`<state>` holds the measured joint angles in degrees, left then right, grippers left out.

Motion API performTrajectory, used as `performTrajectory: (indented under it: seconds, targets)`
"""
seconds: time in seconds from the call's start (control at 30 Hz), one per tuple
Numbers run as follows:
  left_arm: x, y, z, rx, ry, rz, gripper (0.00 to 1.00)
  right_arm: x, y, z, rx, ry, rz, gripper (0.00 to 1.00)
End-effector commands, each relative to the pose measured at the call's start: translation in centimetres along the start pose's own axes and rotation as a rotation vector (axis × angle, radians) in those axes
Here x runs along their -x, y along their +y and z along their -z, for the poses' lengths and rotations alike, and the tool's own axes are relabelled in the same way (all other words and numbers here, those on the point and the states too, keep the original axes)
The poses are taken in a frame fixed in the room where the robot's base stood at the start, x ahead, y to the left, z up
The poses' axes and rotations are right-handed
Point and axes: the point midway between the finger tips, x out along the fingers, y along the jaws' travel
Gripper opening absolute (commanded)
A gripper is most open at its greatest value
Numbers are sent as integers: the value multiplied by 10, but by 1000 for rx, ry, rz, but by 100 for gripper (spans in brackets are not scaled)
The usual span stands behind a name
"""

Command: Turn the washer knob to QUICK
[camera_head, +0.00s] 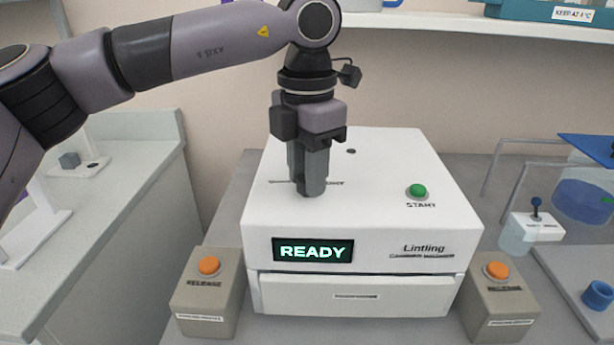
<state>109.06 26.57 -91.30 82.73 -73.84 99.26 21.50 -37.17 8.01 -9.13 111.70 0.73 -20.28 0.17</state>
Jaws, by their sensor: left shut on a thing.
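The washer (385,205) is a white box in the middle, with a green START button (417,190) on its top and a lit display (313,250) reading READY on its front. My left gripper (309,188) points straight down at the left part of the washer's top. It is shut on the washer knob, which its fingers hide. Dark printing shows on both sides of the fingers, too small and covered to read, so the knob's setting cannot be told. My right gripper is not in view.
Two grey boxes with orange RELEASE-type buttons stand at the washer's front left (207,295) and front right (500,300). A clear-walled rig with blue parts is at the right. A shelf (430,24) runs above; a pale counter (110,215) is at the left.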

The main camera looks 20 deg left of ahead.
Motion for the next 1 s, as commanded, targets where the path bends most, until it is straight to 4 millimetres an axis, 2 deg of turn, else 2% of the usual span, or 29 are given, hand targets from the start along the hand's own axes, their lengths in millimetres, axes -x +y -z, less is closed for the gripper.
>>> performTrajectory:
  seconds: [0.5,1.0]
  targets:
    - [0,1,-1,431,-4,0,1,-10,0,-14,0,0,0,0]
    - [2,1,0,583,-5,0,1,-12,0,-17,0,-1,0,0]
